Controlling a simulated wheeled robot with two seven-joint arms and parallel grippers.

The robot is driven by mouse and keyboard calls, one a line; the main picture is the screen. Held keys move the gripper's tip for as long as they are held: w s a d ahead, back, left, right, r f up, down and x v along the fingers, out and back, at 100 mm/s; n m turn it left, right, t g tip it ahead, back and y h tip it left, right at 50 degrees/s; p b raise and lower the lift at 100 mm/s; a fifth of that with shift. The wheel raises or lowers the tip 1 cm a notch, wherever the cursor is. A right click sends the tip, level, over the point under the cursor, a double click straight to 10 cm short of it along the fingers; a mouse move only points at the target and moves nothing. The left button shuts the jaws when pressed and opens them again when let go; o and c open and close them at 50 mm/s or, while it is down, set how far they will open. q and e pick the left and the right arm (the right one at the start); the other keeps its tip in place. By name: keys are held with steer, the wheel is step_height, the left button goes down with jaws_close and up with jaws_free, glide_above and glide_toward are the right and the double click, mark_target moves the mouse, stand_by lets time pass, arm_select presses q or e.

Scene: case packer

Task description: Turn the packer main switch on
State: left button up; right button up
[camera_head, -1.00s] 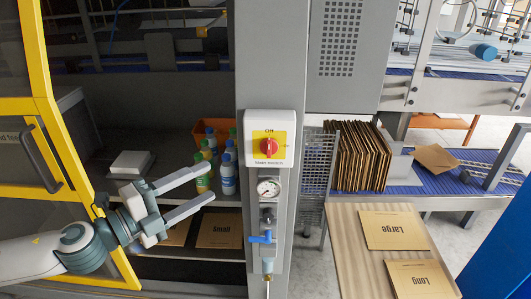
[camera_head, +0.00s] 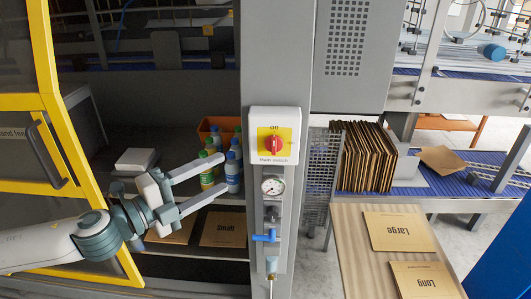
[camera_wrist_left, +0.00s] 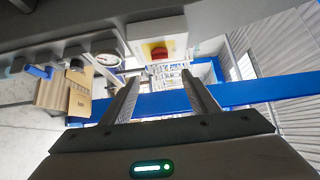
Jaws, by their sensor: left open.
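The main switch is a red rotary knob (camera_head: 272,145) on a yellow plate, in a white box (camera_head: 274,117) on the grey column. "Off" is printed above the plate and "Main switch" below it. The knob's handle looks upright, toward "Off". My left gripper (camera_head: 222,171) is open and empty, to the left of the switch and a little lower, apart from it. In the left wrist view the red knob (camera_wrist_left: 160,53) shows ahead, above and between the open fingers (camera_wrist_left: 160,92). My right gripper is not in view.
A pressure gauge (camera_head: 272,186) and a blue valve (camera_head: 264,236) sit on the column below the switch. Bottles (camera_head: 232,172) stand on the shelf behind my left gripper. A yellow-framed door (camera_head: 50,100) stands open at left. A table (camera_head: 345,245) with cartons is at right.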

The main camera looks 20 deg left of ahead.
mark_target(272, 148)
arm_select(q)
steer(key=shift+p+x, duration=4.35)
steer(key=shift+x, duration=3.25)
steer(key=shift+f, duration=0.1)
steer(key=c, duration=1)
